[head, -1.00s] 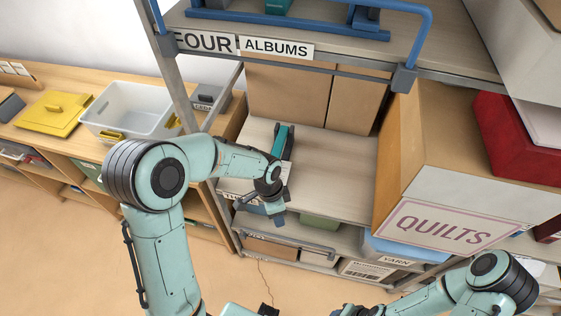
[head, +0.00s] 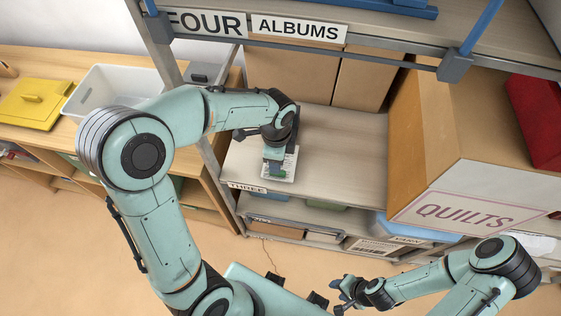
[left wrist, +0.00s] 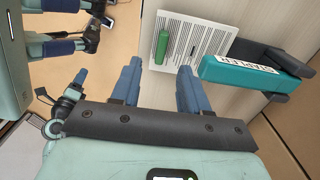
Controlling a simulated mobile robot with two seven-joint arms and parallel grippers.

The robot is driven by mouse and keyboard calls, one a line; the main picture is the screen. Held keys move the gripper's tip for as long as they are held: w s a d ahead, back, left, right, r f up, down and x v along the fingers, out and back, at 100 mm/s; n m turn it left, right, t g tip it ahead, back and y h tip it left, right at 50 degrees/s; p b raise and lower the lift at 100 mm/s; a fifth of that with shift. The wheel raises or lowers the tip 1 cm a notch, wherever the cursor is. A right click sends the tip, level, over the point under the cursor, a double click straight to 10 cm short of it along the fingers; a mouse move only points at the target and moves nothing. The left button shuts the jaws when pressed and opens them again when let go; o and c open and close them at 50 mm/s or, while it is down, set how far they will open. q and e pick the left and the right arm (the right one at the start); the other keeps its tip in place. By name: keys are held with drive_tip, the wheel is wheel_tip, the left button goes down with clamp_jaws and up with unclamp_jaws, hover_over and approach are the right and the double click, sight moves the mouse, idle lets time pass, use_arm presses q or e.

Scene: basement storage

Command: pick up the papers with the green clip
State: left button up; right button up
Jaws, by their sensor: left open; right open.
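The papers (head: 291,163) lie flat on the shelf labelled THREE, partly hidden by my left gripper in the head view. In the left wrist view the papers (left wrist: 206,36) show printed lines, and a green clip (left wrist: 162,47) sits on them near one edge. My left gripper (head: 275,158) is over the papers in the head view. Its two blue fingers (left wrist: 160,67) are apart and empty in the left wrist view, short of the clip. My right gripper (head: 343,291) is open and empty, low in front of the rack.
A teal stapler (left wrist: 240,73) with dark parts lies beside the papers, overlapping their corner in the left wrist view. Cardboard boxes (head: 290,72) stand behind. The QUILTS box (head: 470,185) is to the right. The upper shelf rail (head: 350,58) hangs above. Bare shelf (head: 345,150) lies right of the papers.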

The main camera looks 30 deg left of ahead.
sight(288, 171)
use_arm(q)
wheel_tip(288, 171, down, 7)
drive_tip(key=shift+w+f, duration=0.1)
drive_tip(key=shift+f, duration=0.1)
clamp_jaws()
idle(0.3)
